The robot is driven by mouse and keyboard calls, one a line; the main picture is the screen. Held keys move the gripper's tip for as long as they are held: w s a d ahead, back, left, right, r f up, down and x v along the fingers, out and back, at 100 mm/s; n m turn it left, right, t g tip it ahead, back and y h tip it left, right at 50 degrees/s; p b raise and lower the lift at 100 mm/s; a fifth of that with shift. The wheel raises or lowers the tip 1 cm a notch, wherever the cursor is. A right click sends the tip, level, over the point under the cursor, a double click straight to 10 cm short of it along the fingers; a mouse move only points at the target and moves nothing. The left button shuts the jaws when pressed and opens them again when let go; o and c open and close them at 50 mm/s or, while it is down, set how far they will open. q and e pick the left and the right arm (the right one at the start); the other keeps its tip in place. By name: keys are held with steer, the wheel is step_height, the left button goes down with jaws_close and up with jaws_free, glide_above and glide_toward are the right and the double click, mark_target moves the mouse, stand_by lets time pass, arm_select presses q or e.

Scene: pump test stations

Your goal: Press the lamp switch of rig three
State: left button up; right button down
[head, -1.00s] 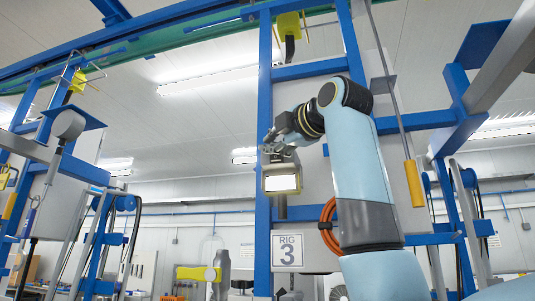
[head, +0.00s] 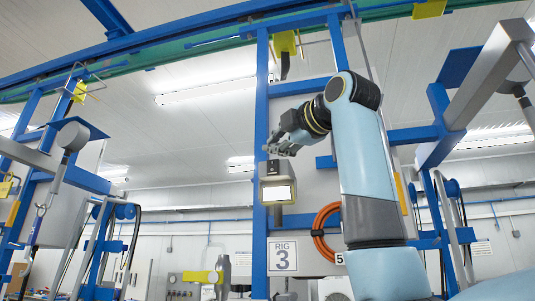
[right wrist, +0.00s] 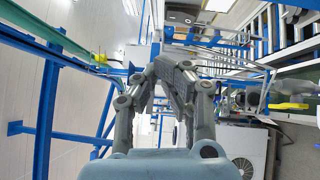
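The lamp (head: 277,190) of rig three is a grey box with a bright white face, mounted on the blue frame above the "RIG 3" sign (head: 282,257). I cannot make out its switch clearly. My right gripper (head: 272,148) is just above the lamp's top in the head view, fingers pointing left; I cannot tell whether it touches. In the right wrist view my right gripper (right wrist: 177,82) has its fingers drawn together, with nothing seen between them. The lamp is not recognisable there. My left gripper is not in view.
Blue frame posts (head: 261,120) stand left of the lamp. An orange hose coil (head: 325,232) hangs right of it, partly behind my right arm. A yellow block (head: 284,42) hangs above. Other rigs stand left and right.

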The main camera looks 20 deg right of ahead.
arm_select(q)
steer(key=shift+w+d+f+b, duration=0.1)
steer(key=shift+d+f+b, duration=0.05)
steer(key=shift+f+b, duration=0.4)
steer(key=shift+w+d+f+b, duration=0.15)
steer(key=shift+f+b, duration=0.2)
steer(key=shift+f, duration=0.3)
arm_select(e)
steer(key=s, duration=0.4)
steer(key=s+r, duration=0.1)
steer(key=s, duration=0.1)
steer(key=shift+d, duration=0.2)
